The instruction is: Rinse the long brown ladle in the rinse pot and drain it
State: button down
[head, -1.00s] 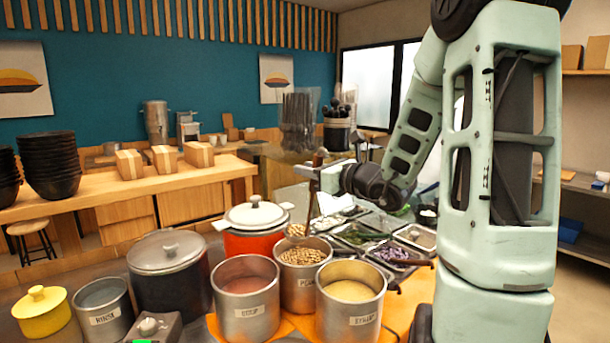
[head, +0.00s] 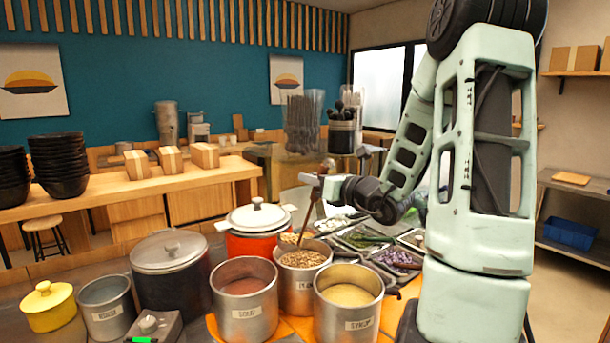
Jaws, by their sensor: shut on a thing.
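My gripper (head: 317,184) is shut on the upper part of the long brown ladle (head: 309,216). The ladle hangs steeply, slightly tilted, with its lower end by the back-left rim of the pot of beans (head: 302,284). A tan patch shows at that lower end; I cannot tell whether the bowl is in the pot or behind its rim.
Between the ladle and the rinse pot stand a red-orange pot with a white lid (head: 259,217), a dark lidded pot (head: 169,297) and a soup pot (head: 246,320). A syrup pot (head: 348,322) is at front right. Topping trays (head: 362,237) lie behind. A yellow pot (head: 49,317) is far left.

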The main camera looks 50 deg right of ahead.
jog(key=shift+s+d+f+m+t+h, duration=0.35)
jog(key=shift+s+d+f+m, duration=0.8)
jog(key=shift+d+m, duration=1.75)
jog(key=shift+s+d+f+m+t+h, duration=0.35)
jog(key=shift+d+f+m, duration=1.6)
jog(key=shift+d, duration=1.7)
jog(key=d+f+m+h+p, duration=0.1)
jog(key=d+f+m, duration=0.1)
jog(key=f+m, duration=0.2)
jog(key=s+d+f+m+h+p, duration=0.1)
jog(key=d+f+m+p, duration=0.1)
jog(key=f+m, duration=0.3)
jog(key=shift+s+d+f, duration=0.2)
jog(key=shift+d+f, duration=0.55)
jog(key=shift+f, duration=0.4)
